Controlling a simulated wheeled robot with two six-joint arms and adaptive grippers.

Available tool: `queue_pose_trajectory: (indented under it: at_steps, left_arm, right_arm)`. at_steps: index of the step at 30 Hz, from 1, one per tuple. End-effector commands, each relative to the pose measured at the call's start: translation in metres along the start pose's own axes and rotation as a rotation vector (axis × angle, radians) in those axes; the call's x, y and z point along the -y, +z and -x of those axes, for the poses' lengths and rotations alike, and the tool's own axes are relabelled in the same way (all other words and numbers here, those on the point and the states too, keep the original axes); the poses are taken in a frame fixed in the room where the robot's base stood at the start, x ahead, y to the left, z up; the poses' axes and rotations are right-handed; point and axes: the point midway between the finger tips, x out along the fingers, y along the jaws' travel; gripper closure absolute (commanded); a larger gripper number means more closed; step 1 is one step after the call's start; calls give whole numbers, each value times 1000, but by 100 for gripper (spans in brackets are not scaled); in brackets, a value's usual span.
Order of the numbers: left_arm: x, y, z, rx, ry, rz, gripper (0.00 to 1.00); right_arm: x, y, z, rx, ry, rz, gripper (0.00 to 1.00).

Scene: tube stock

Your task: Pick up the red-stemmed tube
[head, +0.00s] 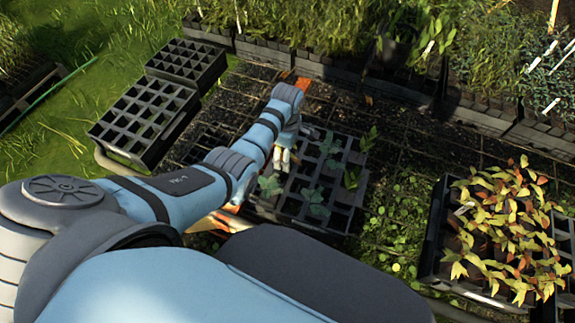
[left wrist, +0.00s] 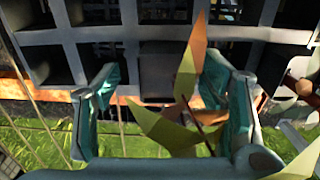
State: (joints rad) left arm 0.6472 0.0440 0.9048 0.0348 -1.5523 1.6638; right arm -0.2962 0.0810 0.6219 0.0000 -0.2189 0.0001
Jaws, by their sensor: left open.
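My left gripper (head: 283,158) reaches down over a black cell tray (head: 293,208) in the head view. In the left wrist view its two teal-padded fingers (left wrist: 160,92) are apart. A plant with yellow-green and orange-brown leaves (left wrist: 187,74) shows between the fingers, nearer the right one. A thin reddish-brown stem (left wrist: 203,130) shows low among these leaves. I cannot tell whether a finger touches it. The plant's tube or plug is not clear. In the head view the arm and gripper hide this spot. My right gripper is not in view.
Several leafy green seedlings (head: 270,186) stand in the tray close to the gripper. Empty black cell trays (head: 146,118) lie at the left. A crate of yellow-orange plants (head: 437,235) stands at the right. Planted boxes (head: 345,70) line the back.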

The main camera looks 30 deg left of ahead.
Motion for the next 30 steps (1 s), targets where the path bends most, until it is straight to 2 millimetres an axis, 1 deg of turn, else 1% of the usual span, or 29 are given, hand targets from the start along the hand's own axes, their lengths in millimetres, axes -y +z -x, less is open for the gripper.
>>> queue_pose_trajectory:
  at_steps: [1, 3, 5, 6, 11, 12, 18, 26, 30]
  left_arm:
    - [0, 0, -3, 0, 0, 0, 35]
    - [0, 0, -2, 0, 0, 0, 35]
    - [0, 0, -2, 0, 0, 0, 35]
    - [0, 0, -1, 0, 0, 0, 37]
    - [0, 0, -1, 0, 0, 0, 63]
    - [0, 0, -1, 0, 0, 0, 69]
    - [0, 0, -1, 1, 0, 0, 100]
    - [0, 0, -1, 1, -1, 0, 100]
    - [1, 0, 4, 1, -1, 0, 100]
  right_arm:
    - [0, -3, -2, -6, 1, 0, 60]
    - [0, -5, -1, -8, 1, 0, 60]
    - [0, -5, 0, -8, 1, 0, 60]
    - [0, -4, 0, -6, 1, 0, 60]
    - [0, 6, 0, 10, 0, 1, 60]
    - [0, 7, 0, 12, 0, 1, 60]
    - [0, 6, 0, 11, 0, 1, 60]
    - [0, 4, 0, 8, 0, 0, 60]
    - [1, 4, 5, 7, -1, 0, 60]
